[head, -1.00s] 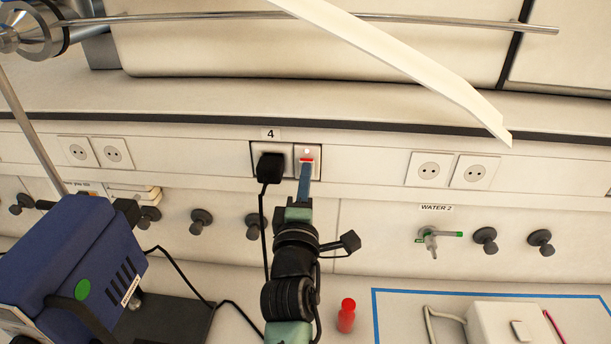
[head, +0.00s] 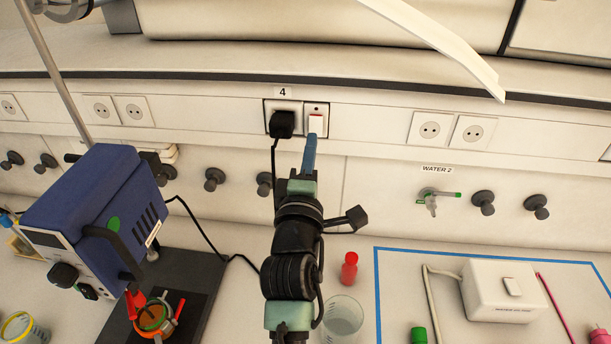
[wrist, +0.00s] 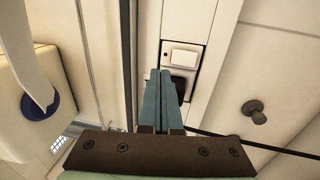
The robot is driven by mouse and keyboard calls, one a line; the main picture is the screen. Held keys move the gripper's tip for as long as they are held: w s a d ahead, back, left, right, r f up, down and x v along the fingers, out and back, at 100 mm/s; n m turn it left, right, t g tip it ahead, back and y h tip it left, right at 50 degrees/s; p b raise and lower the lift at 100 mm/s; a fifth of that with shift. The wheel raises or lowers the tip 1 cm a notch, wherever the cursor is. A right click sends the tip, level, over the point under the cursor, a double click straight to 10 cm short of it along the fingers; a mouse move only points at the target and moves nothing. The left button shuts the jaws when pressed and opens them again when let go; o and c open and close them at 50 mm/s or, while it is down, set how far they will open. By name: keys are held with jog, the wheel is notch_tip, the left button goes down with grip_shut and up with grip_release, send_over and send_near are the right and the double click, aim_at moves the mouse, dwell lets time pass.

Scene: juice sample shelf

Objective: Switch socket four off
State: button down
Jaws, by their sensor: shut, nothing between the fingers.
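Socket four is a wall plate under the label "4" (head: 283,92). A black plug (head: 282,124) sits in its left half; it shows partly behind my fingers in the wrist view (wrist: 179,86). The small indicator (head: 317,108) above the rocker is dark. The rocker also shows in the wrist view (wrist: 183,57). My gripper (head: 312,137), with blue fingers, is shut and empty, its tips (wrist: 165,71) close to the rocker. I cannot tell whether they touch it.
A blue power device (head: 95,210) stands on the bench at left, with a black cable running right. A red bottle (head: 349,268) and a glass beaker (head: 342,318) stand right of my arm. A white box (head: 500,290) lies inside blue tape. A water tap (head: 432,203) is at right.

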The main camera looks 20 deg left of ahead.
jog(key=v, duration=0.1)
jog(key=b+v, duration=0.1)
jog(key=v, duration=0.1)
jog(key=r+v, duration=0.1)
jog(key=v, duration=0.1)
jog(key=shift+s, duration=0.25)
jog(key=shift+s, duration=0.2)
jog(key=s+d+r+m+t+h+b, duration=0.1)
jog(key=d+r+m+t+b, duration=0.1)
jog(key=d+r+m, duration=0.45)
jog(key=s+d+r+m+t+h+b, duration=0.1)
jog(key=d+r+m+t, duration=0.15)
jog(key=r, duration=0.65)
jog(key=s+d+r+m+t+h+b, duration=0.1)
jog(key=s+d+r+m+t, duration=0.1)
jog(key=s+d+r+m, duration=0.2)
jog(key=s+d+r+m+t+h+b, duration=0.1)
jog(key=s+d+r+m+t+h, duration=0.1)
jog(key=s+r+m, duration=0.4)
notch_tip(320, 180, up, 4)
jog(key=shift+d+f+m+b, duration=0.15)
jog(key=shift+d+m+b, duration=0.15)
jog(key=shift+d+m, duration=0.7)
